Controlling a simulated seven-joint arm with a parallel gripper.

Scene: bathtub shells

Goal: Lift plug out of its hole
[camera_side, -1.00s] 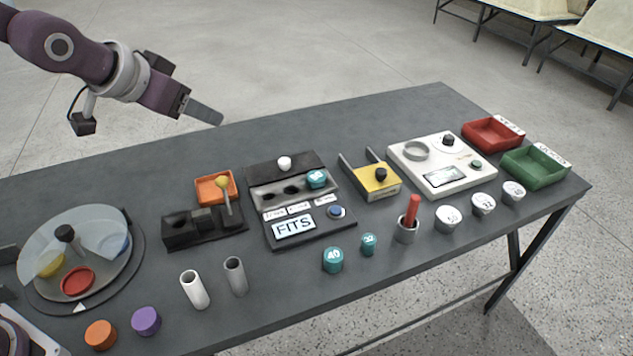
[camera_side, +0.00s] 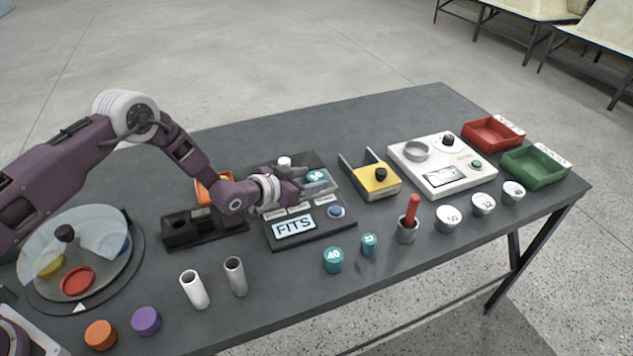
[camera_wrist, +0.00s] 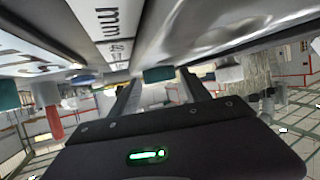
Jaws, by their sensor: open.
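The teal plug (camera_side: 316,175) sits in the rightmost hole of the grey gauge block, with its numbered top partly showing. My gripper (camera_side: 318,184) reaches in low from the left, nearly level, with its fingers at the plug. In the wrist view a teal piece, which looks like the plug (camera_wrist: 158,75), shows between the far ends of the two open fingers (camera_wrist: 160,90). Whether either finger touches it cannot be told. The gauge's other holes are hidden behind my gripper.
A white knob (camera_side: 284,162) stands just behind my gripper. A yellow block with a black knob (camera_side: 379,180) is to the right, and a black stand (camera_side: 190,232) to the left. Loose teal plugs (camera_side: 333,260) (camera_side: 369,244) and a red-handled tool (camera_side: 411,211) stand in front.

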